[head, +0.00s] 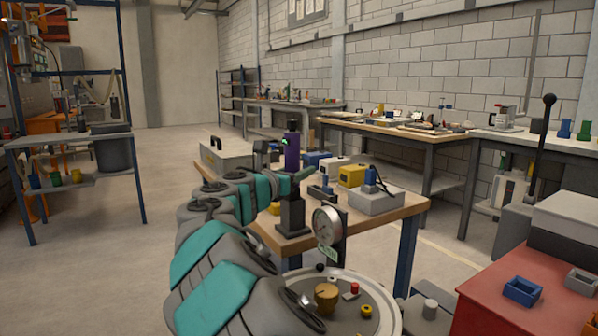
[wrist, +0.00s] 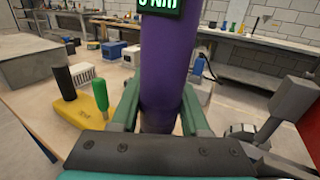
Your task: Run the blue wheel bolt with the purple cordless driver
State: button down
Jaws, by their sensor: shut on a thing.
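The purple cordless driver (head: 292,152) stands upright at the end of my arm, above the near wooden workbench. In the wrist view the driver's purple body (wrist: 165,70) rises between the green fingers, with a green-lit display cut off at the top edge. My gripper (head: 300,174) is shut on the driver; it also shows in the wrist view (wrist: 158,118). A dark stand (head: 291,214) is below the driver; I cannot tell whether they touch. A blue part (head: 371,176) sits on a grey block on the bench; I cannot tell whether it is the wheel bolt.
The workbench (head: 398,208) also holds a yellow box (head: 352,176), a white box (head: 333,169) and a grey case (head: 226,154). A dial gauge (head: 327,226) stands in front. A red cabinet (head: 490,300) with a blue tray (head: 522,291) is at right. Floor at left is open.

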aim_at(299, 140)
jog(key=shift+r+p, duration=0.4)
jog(key=shift+r, duration=3.25)
jog(key=shift+s, duration=0.1)
